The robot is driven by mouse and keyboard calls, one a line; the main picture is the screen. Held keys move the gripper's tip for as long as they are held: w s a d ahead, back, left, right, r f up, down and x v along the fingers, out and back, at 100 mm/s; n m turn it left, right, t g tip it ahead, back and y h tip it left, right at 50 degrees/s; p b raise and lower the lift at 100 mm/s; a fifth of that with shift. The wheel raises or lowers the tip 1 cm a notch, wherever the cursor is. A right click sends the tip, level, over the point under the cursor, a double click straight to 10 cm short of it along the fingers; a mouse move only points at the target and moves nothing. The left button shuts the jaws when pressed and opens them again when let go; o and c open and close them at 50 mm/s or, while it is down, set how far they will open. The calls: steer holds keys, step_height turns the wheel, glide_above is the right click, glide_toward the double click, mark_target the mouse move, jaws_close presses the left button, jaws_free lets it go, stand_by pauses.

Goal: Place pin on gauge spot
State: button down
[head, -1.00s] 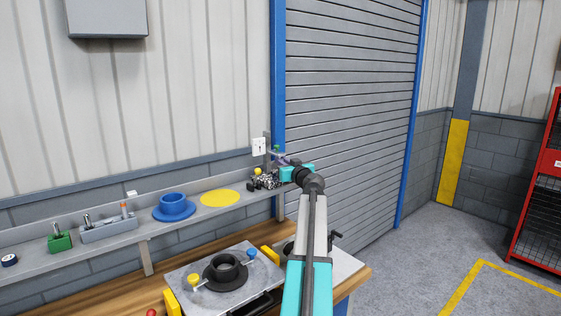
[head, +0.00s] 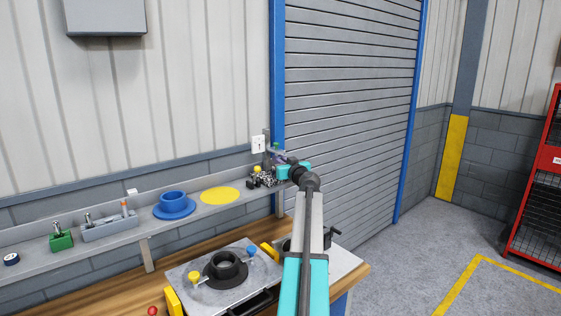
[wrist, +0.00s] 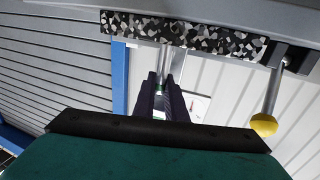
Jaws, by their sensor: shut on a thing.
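My gripper (wrist: 166,88) shows in the wrist view with its two dark fingers close together, shut on a slim silver pin (wrist: 165,58). The pin reaches toward a black, grey and white speckled block (wrist: 225,42); I cannot tell whether it touches it. A little green and white shows between the fingers. In the head view my gripper (head: 279,159) is small, at the right end of the wall shelf, by the same speckled block (head: 264,180). The pin is too small to make out there. I cannot tell which mark is the gauge spot.
The shelf (head: 100,245) also carries a yellow disc (head: 220,195), a blue flanged part (head: 174,206), a grey block (head: 110,228) and a green block (head: 61,241). A yellow ball on a rod (wrist: 264,125) stands beside the speckled block. A fixture plate (head: 187,275) lies below on the bench.

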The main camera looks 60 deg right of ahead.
steer(key=c, duration=1.8)
jaws_free()
steer(key=shift+r+p, duration=0.2)
steer(key=shift+p, duration=0.15)
steer(key=shift+s+a+f+b, duration=0.2)
steer(key=shift+s+a+b, duration=0.25)
steer(key=shift+s, duration=0.15)
steer(key=b+v, duration=0.3)
steer(key=v, duration=0.7)
steer(key=shift+s+a+b, duration=0.15)
steer(key=shift+s+b, duration=0.1)
steer(key=shift+b, duration=0.05)
steer(key=shift+w, duration=0.1)
